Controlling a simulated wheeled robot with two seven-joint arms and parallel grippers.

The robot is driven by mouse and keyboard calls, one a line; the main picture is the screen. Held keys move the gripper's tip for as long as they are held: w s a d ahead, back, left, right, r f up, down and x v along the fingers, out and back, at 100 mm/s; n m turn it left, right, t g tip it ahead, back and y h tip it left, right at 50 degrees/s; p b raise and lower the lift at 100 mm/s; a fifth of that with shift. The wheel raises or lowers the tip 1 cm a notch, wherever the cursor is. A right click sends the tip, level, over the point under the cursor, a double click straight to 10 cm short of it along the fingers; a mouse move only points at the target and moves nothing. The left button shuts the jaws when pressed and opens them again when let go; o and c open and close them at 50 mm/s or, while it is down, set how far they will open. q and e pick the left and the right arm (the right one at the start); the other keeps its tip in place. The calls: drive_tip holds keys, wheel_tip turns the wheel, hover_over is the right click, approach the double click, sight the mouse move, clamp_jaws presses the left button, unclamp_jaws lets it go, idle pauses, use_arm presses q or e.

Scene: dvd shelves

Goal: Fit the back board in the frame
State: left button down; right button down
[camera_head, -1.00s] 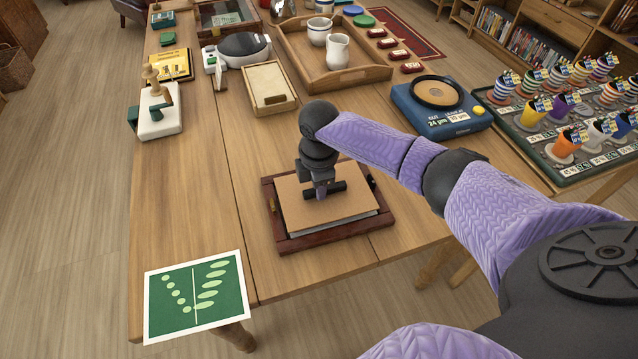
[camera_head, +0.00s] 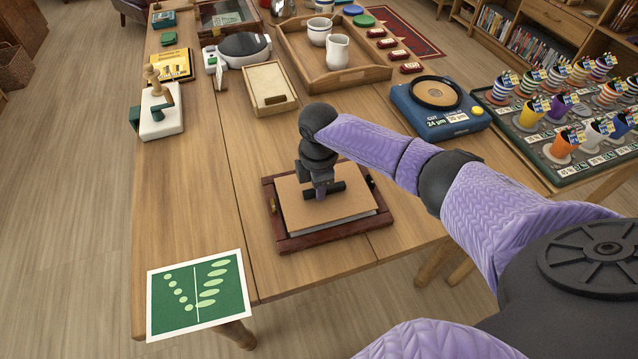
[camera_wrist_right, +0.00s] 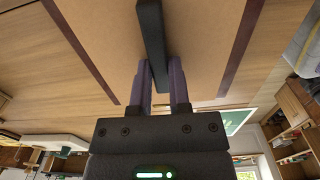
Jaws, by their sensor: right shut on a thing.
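The brown back board (camera_head: 350,209) lies flat within the dark red wooden frame (camera_head: 335,236) near the table's front edge. It also shows in the right wrist view (camera_wrist_right: 105,35). A pale layer shows under the board's front edge; I cannot tell whether the board is fully seated. My right gripper (camera_head: 322,190) points down over the board. In the right wrist view the gripper (camera_wrist_right: 165,82) is shut on the black bar handle (camera_wrist_right: 151,45) on the board. My left gripper is not in view.
A green leaf print (camera_head: 199,295) lies at the table's front left corner. A shallow box (camera_head: 268,87), a wooden tray (camera_head: 375,73) with cups and a blue device (camera_head: 440,125) stand behind. A rack of colourful cups (camera_head: 560,170) is at right. Bare table lies left of the frame.

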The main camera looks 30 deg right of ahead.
idle(0.3)
idle(0.5)
drive_tip(key=shift+f, duration=0.65)
drive_tip(key=shift+f+b, duration=0.35)
drive_tip(key=shift+b, duration=0.05)
drive_tip(key=c, duration=0.5)
unclamp_jaws()
drive_tip(key=shift+r, duration=0.1)
